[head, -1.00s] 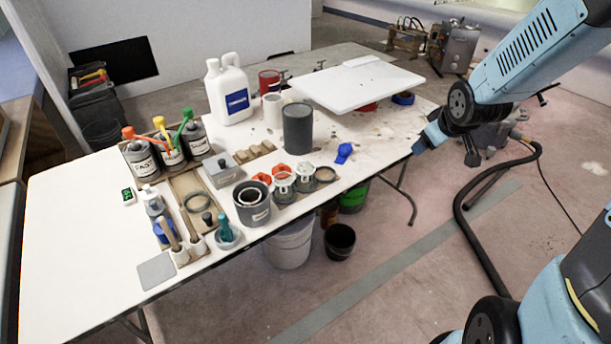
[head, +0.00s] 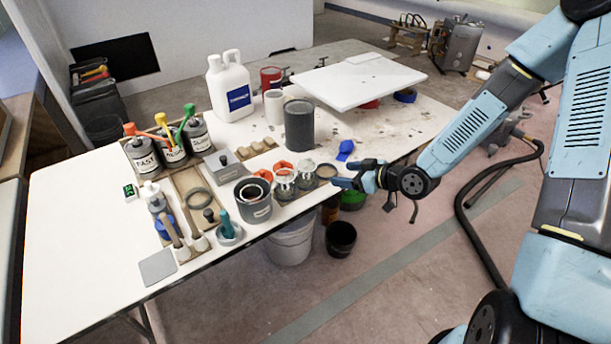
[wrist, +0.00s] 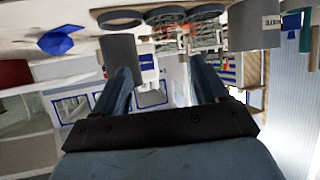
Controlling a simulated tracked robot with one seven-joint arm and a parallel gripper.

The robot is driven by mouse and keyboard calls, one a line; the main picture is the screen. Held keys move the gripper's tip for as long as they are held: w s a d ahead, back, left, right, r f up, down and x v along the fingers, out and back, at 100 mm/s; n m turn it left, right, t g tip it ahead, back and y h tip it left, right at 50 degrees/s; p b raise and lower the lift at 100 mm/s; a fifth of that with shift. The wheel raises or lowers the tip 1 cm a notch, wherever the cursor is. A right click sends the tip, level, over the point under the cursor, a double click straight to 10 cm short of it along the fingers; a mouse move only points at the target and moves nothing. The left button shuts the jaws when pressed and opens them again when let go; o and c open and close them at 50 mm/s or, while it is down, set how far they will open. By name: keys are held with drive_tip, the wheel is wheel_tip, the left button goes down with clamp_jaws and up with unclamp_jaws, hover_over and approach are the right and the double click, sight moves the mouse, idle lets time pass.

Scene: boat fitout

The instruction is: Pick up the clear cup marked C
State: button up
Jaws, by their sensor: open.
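Two clear cups, a left one (head: 285,183) and a right one (head: 306,174), stand side by side near the table's front edge. I cannot read a C on either. In the wrist view, round cup shapes (wrist: 165,15) show at the top edge, partly cut off and blurred. My gripper (head: 345,174) is right of the cups at the front edge, apart from them. Its jaws are open with nothing held, and they also show in the wrist view (wrist: 163,78).
A grey ring (head: 326,171) lies between the cups and my gripper. Orange-red rings (head: 263,176) sit behind the cups. A grey pot (head: 253,202) stands left, a dark grey can (head: 299,126) behind. A blue object (head: 345,150) lies near my gripper.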

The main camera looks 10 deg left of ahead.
sight(314, 172)
drive_tip(key=shift+y, duration=0.4)
drive_tip(key=x, duration=1.4)
drive_tip(key=shift+s+a+f, duration=0.1)
drive_tip(key=shift+s+a, duration=0.25)
drive_tip(key=c, duration=0.7)
